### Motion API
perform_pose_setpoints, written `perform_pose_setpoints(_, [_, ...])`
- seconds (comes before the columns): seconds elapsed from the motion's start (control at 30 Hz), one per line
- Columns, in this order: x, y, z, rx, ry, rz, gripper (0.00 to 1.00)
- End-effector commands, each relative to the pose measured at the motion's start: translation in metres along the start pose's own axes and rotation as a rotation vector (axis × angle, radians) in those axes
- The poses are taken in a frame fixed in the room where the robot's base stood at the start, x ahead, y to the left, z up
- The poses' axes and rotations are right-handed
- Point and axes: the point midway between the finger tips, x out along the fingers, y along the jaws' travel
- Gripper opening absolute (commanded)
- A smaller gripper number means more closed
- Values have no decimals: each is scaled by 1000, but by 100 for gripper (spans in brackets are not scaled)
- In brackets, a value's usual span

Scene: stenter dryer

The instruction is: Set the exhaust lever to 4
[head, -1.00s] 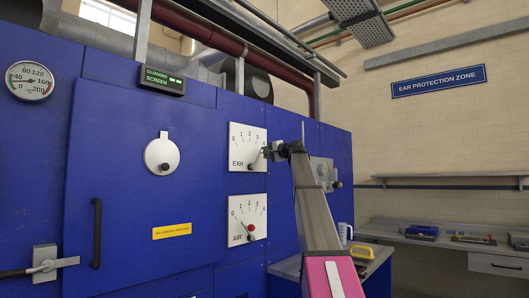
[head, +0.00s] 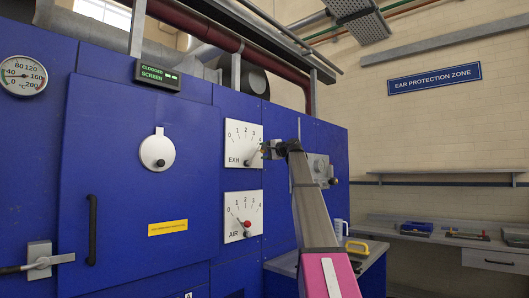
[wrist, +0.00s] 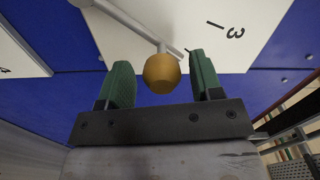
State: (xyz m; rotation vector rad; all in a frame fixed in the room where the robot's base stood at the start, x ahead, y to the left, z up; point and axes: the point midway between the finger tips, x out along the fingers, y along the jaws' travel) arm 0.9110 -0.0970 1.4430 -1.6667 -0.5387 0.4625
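The exhaust dial plate (head: 240,140), marked EXH with a scale from 0 to 4, is on the blue dryer front. Its lever slants up to the right, toward the high end of the scale; the exact mark is hard to read. In the wrist view, the lever's yellow ball knob (wrist: 162,73) sits between the two green fingers, with gaps on both sides. My gripper (wrist: 158,84) is open around the knob. In the head view, my gripper (head: 270,149) is at the plate's right edge and partly covers the lever's end.
Below is the AIR dial plate (head: 243,217) with a red-knobbed lever. A grey panel with a knob (head: 333,181) is right of my arm. A bench with a yellow-handled item (head: 357,247) and a jug (head: 341,229) stands at lower right.

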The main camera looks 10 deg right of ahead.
Motion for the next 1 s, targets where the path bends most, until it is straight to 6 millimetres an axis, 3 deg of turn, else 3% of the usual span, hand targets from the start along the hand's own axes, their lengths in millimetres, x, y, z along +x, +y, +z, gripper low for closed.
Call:
perform_pose_setpoints(0.37, [-10, -1, 1, -1, 0, -2, 59])
perform_pose_setpoints(0.8, [-87, 1, 1, -1, 2, -1, 59])
perform_pose_setpoints(1.0, [-105, 0, 1, 0, -1, -1, 59])
